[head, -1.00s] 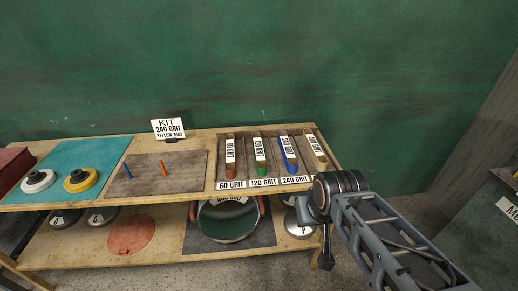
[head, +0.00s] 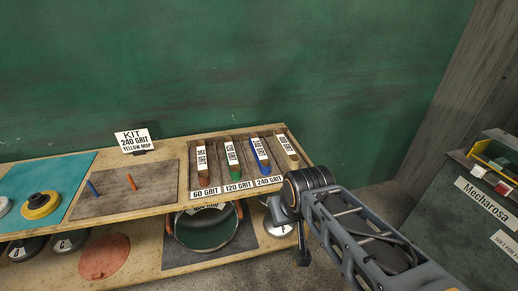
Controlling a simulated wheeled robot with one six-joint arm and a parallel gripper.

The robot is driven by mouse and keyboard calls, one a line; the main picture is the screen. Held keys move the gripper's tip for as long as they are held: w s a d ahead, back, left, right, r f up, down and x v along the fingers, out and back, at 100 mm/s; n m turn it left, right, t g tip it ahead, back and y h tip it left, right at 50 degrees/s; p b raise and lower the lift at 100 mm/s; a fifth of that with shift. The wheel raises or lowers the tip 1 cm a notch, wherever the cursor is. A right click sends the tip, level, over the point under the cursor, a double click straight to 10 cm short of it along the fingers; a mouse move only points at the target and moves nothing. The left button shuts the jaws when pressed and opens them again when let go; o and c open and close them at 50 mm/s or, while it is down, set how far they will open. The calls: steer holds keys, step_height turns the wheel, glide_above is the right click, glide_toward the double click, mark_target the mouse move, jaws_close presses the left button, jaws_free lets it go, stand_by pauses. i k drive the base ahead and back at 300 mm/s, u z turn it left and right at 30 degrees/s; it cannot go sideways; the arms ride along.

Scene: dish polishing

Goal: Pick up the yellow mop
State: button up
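The yellow mop (head: 41,205) is a yellow disc with a dark hub. It lies on the teal mat (head: 75,172) at the left of the upper shelf in the head view. My arm reaches in from the lower right, at the right end of the shelf, well apart from the mop. The end of my arm points down beside the shelf; the fingers are too small and dark to tell their opening. A sign (head: 134,140) at the back of the shelf reads "KIT 240 GRIT YELLOW MOP".
A white mop (head: 4,206) is cut by the left edge. A brown mat (head: 120,200) holds a blue and an orange stick. A rack of labelled grit bars (head: 232,160) stands at right. A pot (head: 207,229) sits below. A dark Mechanarosa-like labelled bench (head: 470,220) is far right.

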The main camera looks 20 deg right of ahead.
mark_target(38, 206)
steer(key=u, duration=1.65)
steer(key=k, duration=0.6)
steer(key=u, duration=0.65)
steer(key=i, duration=1)
steer(key=u, duration=0.45)
steer(key=i, duration=1.1)
steer(key=z, duration=1)
steer(key=i, duration=0.9)
steer(key=z, duration=0.75)
